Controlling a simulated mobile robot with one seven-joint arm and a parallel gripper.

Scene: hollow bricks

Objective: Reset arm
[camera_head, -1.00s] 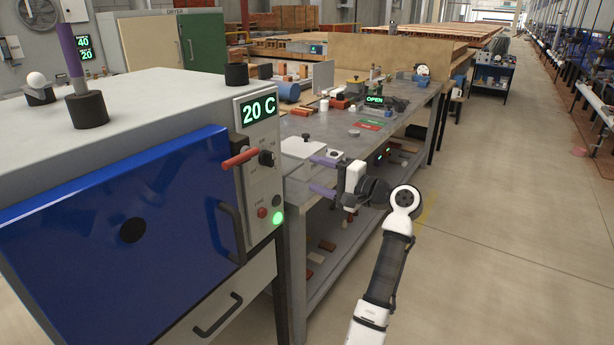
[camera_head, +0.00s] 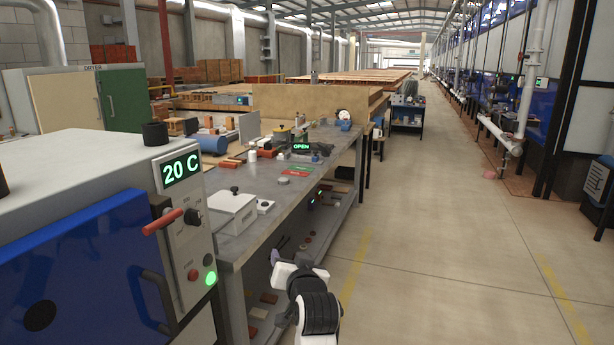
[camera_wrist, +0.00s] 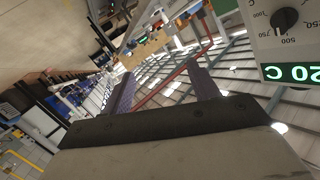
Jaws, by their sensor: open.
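My gripper (camera_head: 278,248) is low in the head view, beside the front edge of the workbench (camera_head: 262,236) and to the right of the blue furnace. In the wrist view, the two purple fingers of my gripper (camera_wrist: 163,88) stand wide apart with nothing between them. In the head view the fingers are small and partly hidden by my own wrist. My arm is folded close, near the bottom middle of the head view.
The furnace's control panel (camera_head: 190,235) with its red handle (camera_head: 162,222) is close on the left. A white lidded box (camera_head: 232,212) sits on the near bench end. The aisle floor (camera_head: 430,230) to the right is clear.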

